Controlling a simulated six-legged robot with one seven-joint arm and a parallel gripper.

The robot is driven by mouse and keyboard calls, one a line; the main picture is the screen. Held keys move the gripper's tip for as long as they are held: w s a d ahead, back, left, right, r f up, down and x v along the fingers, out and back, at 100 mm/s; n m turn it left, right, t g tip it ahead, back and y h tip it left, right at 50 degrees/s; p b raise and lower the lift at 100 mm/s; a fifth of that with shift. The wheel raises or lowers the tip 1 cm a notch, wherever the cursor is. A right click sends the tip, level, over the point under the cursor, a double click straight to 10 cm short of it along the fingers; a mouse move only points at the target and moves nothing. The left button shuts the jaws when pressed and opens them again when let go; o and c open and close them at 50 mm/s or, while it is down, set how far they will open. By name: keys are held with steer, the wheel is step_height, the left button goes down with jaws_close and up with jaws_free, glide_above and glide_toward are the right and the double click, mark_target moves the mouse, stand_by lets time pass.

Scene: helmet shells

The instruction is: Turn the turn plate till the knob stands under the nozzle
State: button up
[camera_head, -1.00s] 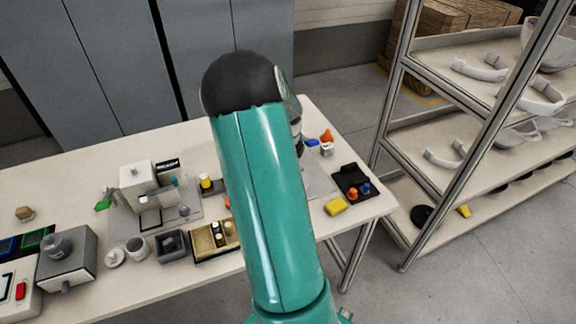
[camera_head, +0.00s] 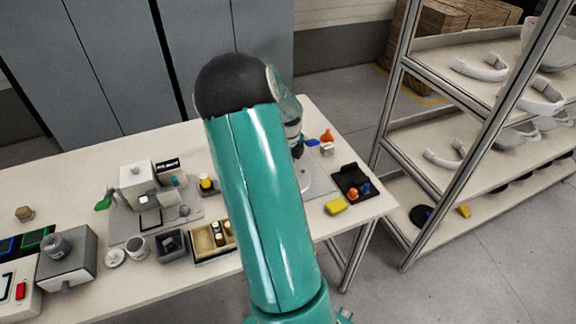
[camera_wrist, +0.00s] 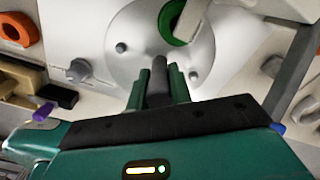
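The turn plate (camera_wrist: 150,28) is a round silver-grey disc in the upper middle of the wrist view. Part of it shows right of my arm in the head view (camera_head: 308,182). A dark grey upright knob (camera_wrist: 158,72) stands between the teal fingers of my gripper (camera_wrist: 158,84), which lie close along both its sides with no clear gap. Two small grey studs (camera_wrist: 121,47) (camera_wrist: 193,75) also sit on the plate. A white part (camera_wrist: 192,18), which may be the nozzle, reaches over the plate beside a green ring (camera_wrist: 176,22). The knob is not under it.
Left of the plate in the wrist view are an orange ring (camera_wrist: 20,30), a grey dial (camera_wrist: 78,70) and a purple piece (camera_wrist: 42,111). A shelf rack is beyond the table end.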

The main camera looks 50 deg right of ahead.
steer(key=o, duration=0.4)
steer(key=shift+o, duration=0.2)
steer(key=shift+r, duration=0.1)
step_height(320, 180, up, 14)
stand_by(0.6)
